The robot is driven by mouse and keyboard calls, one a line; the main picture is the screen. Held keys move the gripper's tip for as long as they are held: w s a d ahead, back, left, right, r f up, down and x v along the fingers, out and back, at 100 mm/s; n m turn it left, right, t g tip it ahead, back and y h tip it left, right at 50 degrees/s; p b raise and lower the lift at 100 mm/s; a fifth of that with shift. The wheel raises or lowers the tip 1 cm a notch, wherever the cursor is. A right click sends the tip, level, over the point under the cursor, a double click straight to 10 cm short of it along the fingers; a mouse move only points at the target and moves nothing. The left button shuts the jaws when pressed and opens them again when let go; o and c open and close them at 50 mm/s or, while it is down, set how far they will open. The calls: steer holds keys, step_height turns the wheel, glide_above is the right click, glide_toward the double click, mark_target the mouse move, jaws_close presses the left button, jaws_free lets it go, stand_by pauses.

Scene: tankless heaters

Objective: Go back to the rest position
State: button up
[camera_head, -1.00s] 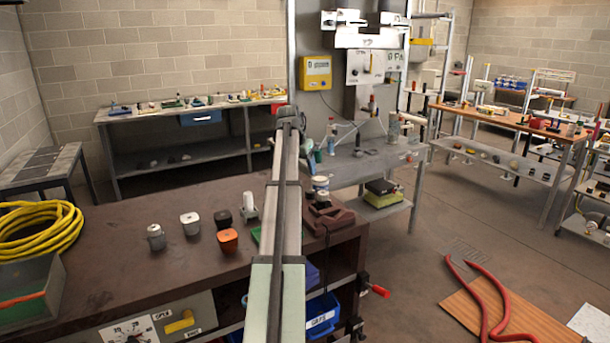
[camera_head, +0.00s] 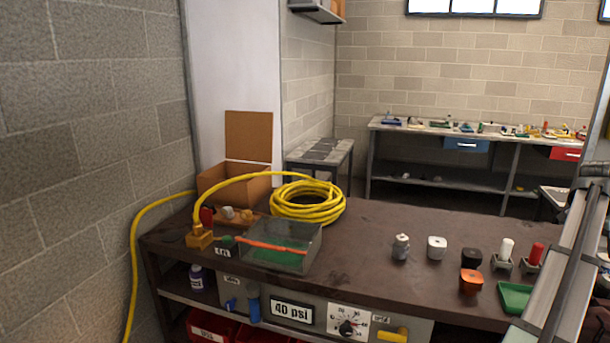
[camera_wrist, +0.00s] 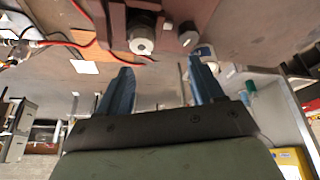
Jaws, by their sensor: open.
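My gripper (camera_wrist: 160,65) shows in the wrist view with its two blue fingers apart and nothing between them. Beyond the fingers are a grey cylinder with a pale end (camera_wrist: 141,40) and a smaller round-ended part (camera_wrist: 187,39); I cannot tell how far away they are. In the head view my arm runs along the right edge, over the right end of the brown bench (camera_head: 380,225). The gripper itself is outside the head view.
The bench holds a coiled yellow hose (camera_head: 308,203), a clear bin (camera_head: 278,248), a cardboard box (camera_head: 235,185), several small knobs (camera_head: 437,247) and a green tray (camera_head: 514,297) near my arm. A block wall (camera_head: 75,150) stands at left. The bench's middle is clear.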

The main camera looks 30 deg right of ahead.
steer(key=s+a+f+m+g+y, duration=0.1)
steer(key=s+a+f+m+g, duration=0.25)
steer(key=s+a+m, duration=0.6)
steer(key=s+a+f+m+g, duration=0.2)
steer(key=s+a+m+g, duration=0.25)
steer(key=s+a, duration=0.95)
steer(key=w+a+f+n+t+h, duration=0.1)
steer(key=w+a+f+n, duration=0.35)
steer(key=w+f, duration=0.6)
steer(key=w+a+f+n+t, duration=0.1)
steer(key=w+a+f+n, duration=0.4)
steer(key=w+f, duration=0.55)
steer(key=w+a+f+n+t, duration=0.3)
steer(key=w+a+f+n, duration=0.8)
steer(key=w+f, duration=0.45)
steer(key=w+a+f+n+y, duration=0.1)
steer(key=a+f+n+y, duration=0.2)
steer(key=a+f+n, duration=0.95)
steer(key=s+a+f+n, duration=0.1)
steer(key=s+a+f, duration=0.2)
steer(key=a, duration=0.5)
steer(key=s+a+f+n+g+y, duration=0.1)
steer(key=s+a+f, duration=0.3)
steer(key=a+f, duration=0.2)
steer(key=s+a+f+n, duration=0.1)
steer(key=s+a+f, duration=0.2)
steer(key=a, duration=0.7)
step_height(320, 180, down, 2)
steer(key=shift+s+n, duration=0.4)
